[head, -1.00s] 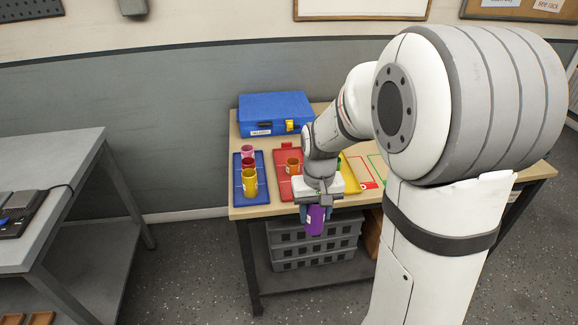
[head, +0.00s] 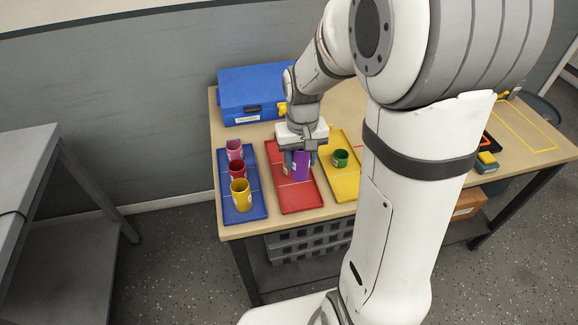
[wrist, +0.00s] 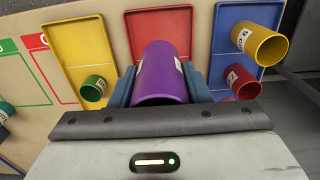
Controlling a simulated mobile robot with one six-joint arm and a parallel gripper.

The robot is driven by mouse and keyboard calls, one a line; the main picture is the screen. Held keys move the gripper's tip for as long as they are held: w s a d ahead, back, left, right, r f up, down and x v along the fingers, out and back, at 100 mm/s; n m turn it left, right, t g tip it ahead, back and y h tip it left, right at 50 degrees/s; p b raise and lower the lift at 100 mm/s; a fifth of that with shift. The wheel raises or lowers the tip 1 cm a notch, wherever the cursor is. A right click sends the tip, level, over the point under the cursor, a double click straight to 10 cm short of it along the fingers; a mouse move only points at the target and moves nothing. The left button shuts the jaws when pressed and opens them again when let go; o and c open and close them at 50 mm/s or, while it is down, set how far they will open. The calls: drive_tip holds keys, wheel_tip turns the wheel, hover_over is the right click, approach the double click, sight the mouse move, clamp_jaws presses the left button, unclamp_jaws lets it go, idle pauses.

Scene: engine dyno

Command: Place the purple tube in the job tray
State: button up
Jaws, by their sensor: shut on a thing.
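The purple tube (head: 301,165) is upright in my gripper (head: 299,160), over the red tray (head: 299,200). In the wrist view, the purple tube (wrist: 160,72) sits between the two blue-grey fingers of my gripper (wrist: 158,90), with the red tray (wrist: 178,22) behind it. I cannot tell whether the tube touches the tray. A sliver of orange beside the gripper may be the orange tube, mostly hidden. The blue tray (head: 259,206) is to the left and the yellow tray (head: 346,188) to the right. No tray name is readable, so I cannot tell which is the job tray.
Pink (head: 234,149), red (head: 237,170) and yellow (head: 240,194) tubes stand in the blue tray. A green tube (head: 340,158) stands in the yellow tray. A blue case (head: 250,95) is at the back left. The red tray's front half looks clear.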

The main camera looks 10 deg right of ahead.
wheel_tip(320, 180, down, 9)
drive_tip(key=shift+r, duration=0.1)
idle(0.3)
drive_tip(key=shift+f, duration=0.25)
drive_tip(key=o, duration=1.1)
drive_tip(key=shift+r, duration=0.1)
drive_tip(key=shift+o, duration=0.2)
wheel_tip(320, 180, up, 12)
drive_tip(key=shift+s+r, duration=0.1)
drive_tip(key=shift+r, duration=0.05)
drive_tip(key=s+r+t, duration=0.1)
drive_tip(key=s+r, duration=0.2)
drive_tip(key=s, duration=0.4)
drive_tip(key=s+r+t, duration=0.1)
drive_tip(key=s+r, duration=0.2)
drive_tip(key=s, duration=0.4)
drive_tip(key=shift+a+t, duration=0.15)
drive_tip(key=shift+t, duration=0.15)
